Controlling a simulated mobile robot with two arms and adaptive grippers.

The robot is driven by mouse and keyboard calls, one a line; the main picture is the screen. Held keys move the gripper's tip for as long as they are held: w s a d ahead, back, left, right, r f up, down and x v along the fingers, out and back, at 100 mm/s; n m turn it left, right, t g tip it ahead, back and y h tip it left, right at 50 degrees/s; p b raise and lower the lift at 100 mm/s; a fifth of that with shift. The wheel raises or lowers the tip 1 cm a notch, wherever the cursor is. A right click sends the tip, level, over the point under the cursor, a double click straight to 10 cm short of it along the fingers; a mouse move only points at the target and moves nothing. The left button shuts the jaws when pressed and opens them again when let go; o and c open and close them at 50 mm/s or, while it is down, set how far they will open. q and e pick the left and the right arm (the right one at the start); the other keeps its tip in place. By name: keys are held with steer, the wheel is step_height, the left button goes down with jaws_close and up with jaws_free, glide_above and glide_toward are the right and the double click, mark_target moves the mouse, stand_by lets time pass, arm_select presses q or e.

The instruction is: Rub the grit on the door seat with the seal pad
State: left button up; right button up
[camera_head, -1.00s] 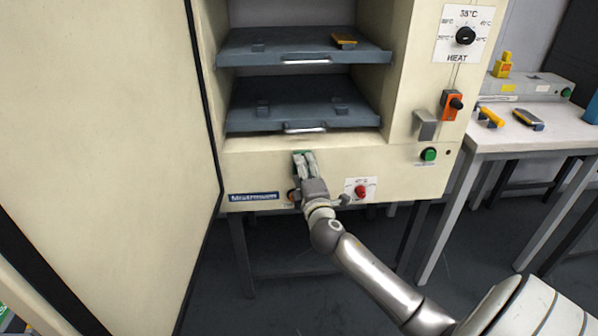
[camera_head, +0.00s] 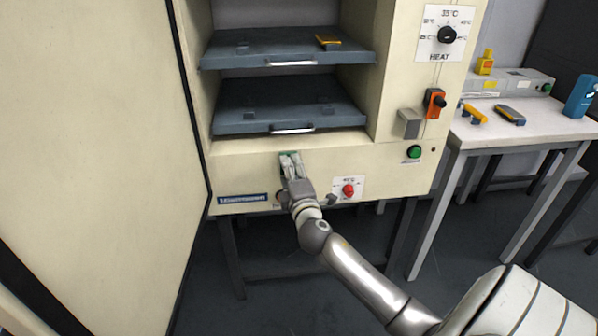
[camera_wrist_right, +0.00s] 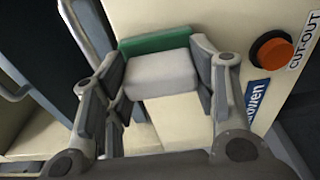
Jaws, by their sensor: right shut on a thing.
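My right gripper (camera_head: 291,163) is at the cream front face of the oven, below the lower shelf opening. In the right wrist view the gripper (camera_wrist_right: 160,80) is shut on the seal pad (camera_wrist_right: 162,75), a pale grey block with a green backing (camera_wrist_right: 155,43). The pad is close to the oven front; I cannot tell whether it touches. The door seat (camera_head: 345,147) is the cream frame around the opening. I cannot make out any grit on it. The oven door (camera_head: 90,130) stands open at the left. My left gripper is not in view.
Two grey shelves with handles sit in the oven, and a yellow item (camera_head: 328,42) lies on the upper shelf (camera_head: 250,60). A red knob (camera_head: 348,190) and a green button (camera_head: 414,152) are on the front. A white table (camera_head: 540,130) with tools stands at the right.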

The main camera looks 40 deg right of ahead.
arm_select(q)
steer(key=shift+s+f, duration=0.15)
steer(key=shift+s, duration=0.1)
arm_select(e)
steer(key=shift+w+a, duration=0.25)
steer(key=shift+a, duration=0.25)
steer(key=shift+w+a, duration=0.35)
steer(key=shift+a, duration=0.1)
steer(key=shift+w+a+r, duration=0.1)
steer(key=shift+w+a, duration=0.35)
steer(key=shift+a, duration=0.15)
steer(key=shift+w+a, duration=0.2)
steer(key=shift+a, duration=0.2)
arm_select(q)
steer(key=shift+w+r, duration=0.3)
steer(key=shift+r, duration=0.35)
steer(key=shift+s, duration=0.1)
